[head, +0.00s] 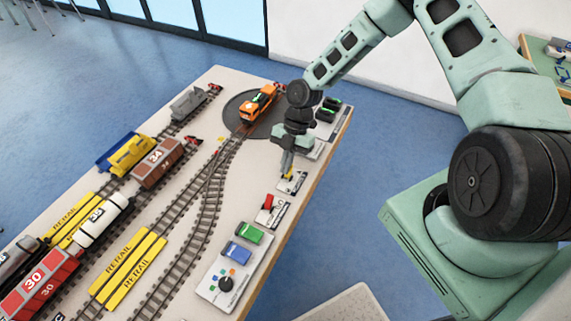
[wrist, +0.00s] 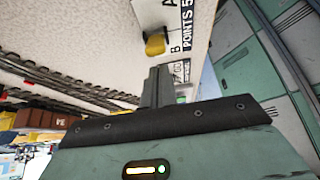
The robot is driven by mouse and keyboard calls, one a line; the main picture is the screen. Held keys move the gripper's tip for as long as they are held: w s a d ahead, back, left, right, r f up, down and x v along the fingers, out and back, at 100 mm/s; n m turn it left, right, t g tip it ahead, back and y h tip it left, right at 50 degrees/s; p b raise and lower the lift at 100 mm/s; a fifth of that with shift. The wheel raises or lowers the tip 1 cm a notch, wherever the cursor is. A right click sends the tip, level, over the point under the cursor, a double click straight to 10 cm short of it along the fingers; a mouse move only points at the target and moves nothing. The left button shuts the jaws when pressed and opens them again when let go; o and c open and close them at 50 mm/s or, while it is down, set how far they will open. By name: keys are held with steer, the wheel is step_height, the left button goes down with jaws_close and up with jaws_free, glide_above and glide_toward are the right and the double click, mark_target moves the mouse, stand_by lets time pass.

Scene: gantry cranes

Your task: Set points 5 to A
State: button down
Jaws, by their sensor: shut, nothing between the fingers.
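The points 5 plate (wrist: 150,14) is pale, with the printed words POINTS 5 and the letters A and B along one side. Its yellow lever knob (wrist: 155,44) is beside the B, away from the A. In the head view the points 5 plate (head: 292,186) lies near the table's right edge, with the yellow knob (head: 286,172) on it. My gripper (wrist: 153,72) is shut and empty, its fingertips close to the yellow knob on the B side. Contact cannot be told. In the head view my gripper (head: 288,150) hangs just above the plate, partly covering the lever.
A plate with a red lever (head: 268,203) and a control panel (head: 212,291) with green and blue levers lie nearer along the same edge. An orange locomotive (head: 258,103) stands on the turntable (head: 236,119). Tracks and wagons fill the table's left side.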

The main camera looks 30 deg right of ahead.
steer(key=shift+d, duration=0.1)
steer(key=shift+r+p, duration=0.5)
steer(key=shift+r, duration=0.25)
